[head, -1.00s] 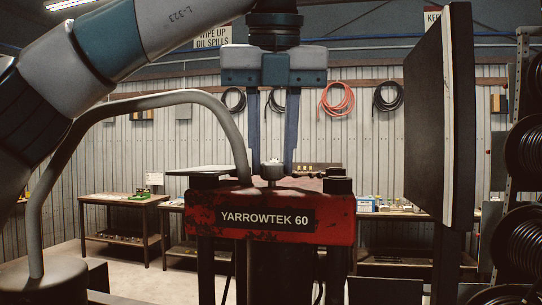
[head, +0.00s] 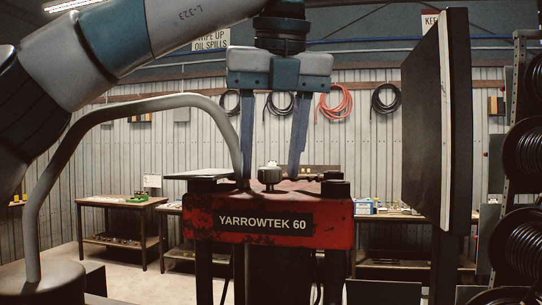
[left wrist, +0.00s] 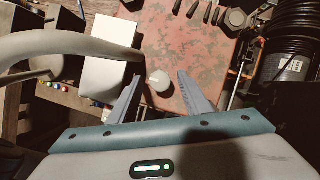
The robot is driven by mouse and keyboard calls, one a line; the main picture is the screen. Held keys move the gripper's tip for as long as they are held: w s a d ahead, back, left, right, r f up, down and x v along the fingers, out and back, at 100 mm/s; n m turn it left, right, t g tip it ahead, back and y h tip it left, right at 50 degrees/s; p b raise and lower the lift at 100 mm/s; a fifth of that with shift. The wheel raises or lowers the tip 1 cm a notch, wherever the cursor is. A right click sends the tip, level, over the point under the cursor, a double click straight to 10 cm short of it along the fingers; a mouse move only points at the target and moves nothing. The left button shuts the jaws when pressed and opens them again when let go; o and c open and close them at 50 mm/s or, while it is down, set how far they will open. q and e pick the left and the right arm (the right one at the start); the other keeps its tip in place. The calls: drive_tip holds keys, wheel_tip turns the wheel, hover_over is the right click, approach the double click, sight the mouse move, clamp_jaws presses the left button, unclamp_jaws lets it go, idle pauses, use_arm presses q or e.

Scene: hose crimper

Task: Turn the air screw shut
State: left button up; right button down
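The air screw, a small grey-white round knob (head: 270,174), stands on top of the red press head labelled YARROWTEK 60 (head: 325,222). In the left wrist view the knob (left wrist: 158,81) shows pale against the worn red top (left wrist: 185,45). My left gripper (head: 270,176) points down from above with its two blue fingers spread. The fingertips appear on either side of the knob with a gap on each side; the left wrist view shows this too (left wrist: 158,77). Nothing is held. My right gripper is not in view.
A bent grey pipe (head: 150,103) arches close to the left finger. A flat pale plate (head: 200,174) lies left of the knob, and dark posts (head: 336,188) rise at the right. A large dark panel (head: 425,120) stands further right. Workbenches (head: 120,202) line the back wall.

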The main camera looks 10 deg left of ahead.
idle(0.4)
use_arm(q)
drive_tip(key=shift+s+d+r, duration=0.1)
drive_tip(key=shift+s+r, duration=0.05)
drive_tip(key=shift+r, duration=0.35)
drive_tip(key=p+v, duration=0.4)
drive_tip(key=v, duration=1.2)
drive_tip(key=shift+r, duration=0.2)
